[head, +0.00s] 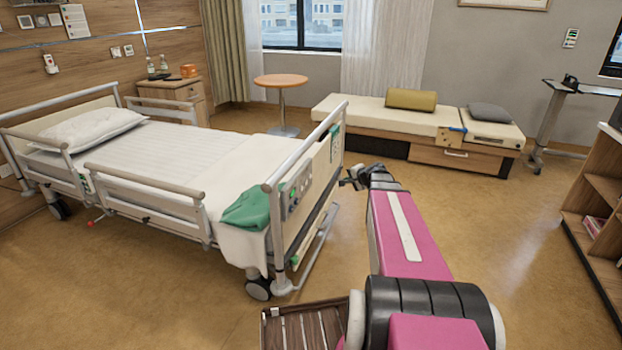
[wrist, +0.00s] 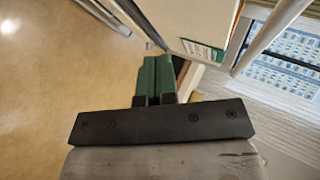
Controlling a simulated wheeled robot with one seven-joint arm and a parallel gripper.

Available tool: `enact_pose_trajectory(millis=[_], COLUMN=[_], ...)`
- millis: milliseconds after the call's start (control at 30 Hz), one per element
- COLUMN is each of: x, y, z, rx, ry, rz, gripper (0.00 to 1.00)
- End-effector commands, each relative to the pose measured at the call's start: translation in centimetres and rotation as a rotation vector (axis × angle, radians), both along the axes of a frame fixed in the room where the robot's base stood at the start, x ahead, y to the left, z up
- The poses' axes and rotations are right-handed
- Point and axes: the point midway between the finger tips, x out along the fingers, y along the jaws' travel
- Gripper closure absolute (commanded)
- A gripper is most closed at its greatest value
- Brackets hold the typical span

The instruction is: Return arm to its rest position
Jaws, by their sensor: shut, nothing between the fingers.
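My arm, pink with black joints, reaches forward from the bottom of the head view, to the right of the bed's foot end. My gripper (head: 350,180) is small and dark at its far end, close to the right of the bed's footboard (head: 312,185); I cannot tell the exact gap. In the wrist view my gripper (wrist: 154,75) shows two green fingers side by side, shut with nothing between them. Part of a pale panel and rails lies beyond the fingers at the upper right of that view.
The hospital bed (head: 190,158) with a green cloth (head: 247,208) stands left of my arm. A daybed (head: 420,118) is at the back, a round table (head: 281,82) by the window, and a shelf unit (head: 598,190) at the right. Floor (head: 490,215) between my arm and the shelf is clear.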

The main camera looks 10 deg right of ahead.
Motion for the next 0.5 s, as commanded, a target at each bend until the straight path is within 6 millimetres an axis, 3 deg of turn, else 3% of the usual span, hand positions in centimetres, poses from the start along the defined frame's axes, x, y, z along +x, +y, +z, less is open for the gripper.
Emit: enact_pose_trajectory(millis=[367,500], x=[-0.3,-1.1], y=[-0.5,0.7], z=[0.2,-0.3], rx=[0.000,-0.028], ry=[0.000,0.019], rz=[0.000,0.036], gripper=[1.00,1.00])
